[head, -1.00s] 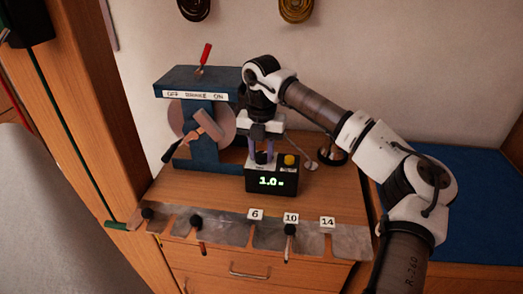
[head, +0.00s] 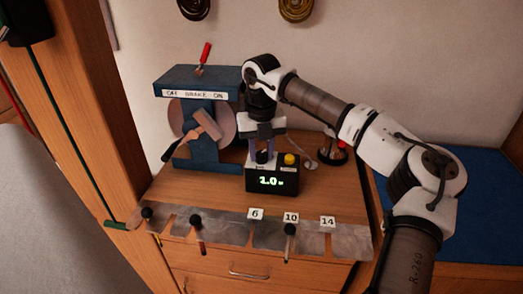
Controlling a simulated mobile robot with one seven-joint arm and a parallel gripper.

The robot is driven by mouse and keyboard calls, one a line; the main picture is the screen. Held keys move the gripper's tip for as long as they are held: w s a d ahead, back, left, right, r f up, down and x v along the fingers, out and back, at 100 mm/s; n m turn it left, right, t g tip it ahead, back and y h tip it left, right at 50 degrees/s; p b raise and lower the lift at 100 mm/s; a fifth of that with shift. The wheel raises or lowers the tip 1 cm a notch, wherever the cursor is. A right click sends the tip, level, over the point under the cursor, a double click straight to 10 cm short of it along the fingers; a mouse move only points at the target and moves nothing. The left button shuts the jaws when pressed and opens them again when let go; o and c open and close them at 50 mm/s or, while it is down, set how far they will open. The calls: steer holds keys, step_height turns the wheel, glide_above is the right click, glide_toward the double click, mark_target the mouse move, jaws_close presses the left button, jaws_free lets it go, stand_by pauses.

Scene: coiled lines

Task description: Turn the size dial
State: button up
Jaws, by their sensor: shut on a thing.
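My gripper (head: 263,150) points down over a small black box (head: 272,180) with a green lit display that seems to read 1.0 and a small letter. Its purple-tinted fingers are shut on a small dark knob (head: 262,157) on the box top, seemingly the size dial. The fingers hide part of the knob, and no marks on it can be read. A yellow button (head: 290,159) sits on the box top, just right of the fingers.
A metal strip (head: 225,232) with black-knobbed pegs and tags 6, 10 and 14 runs along the front edge. Bare wood lies left of the box.

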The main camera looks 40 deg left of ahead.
steer(key=n, duration=0.4)
steer(key=shift+n, duration=0.3)
stand_by(0.3)
steer(key=shift+r, duration=0.1)
steer(key=o, duration=1)
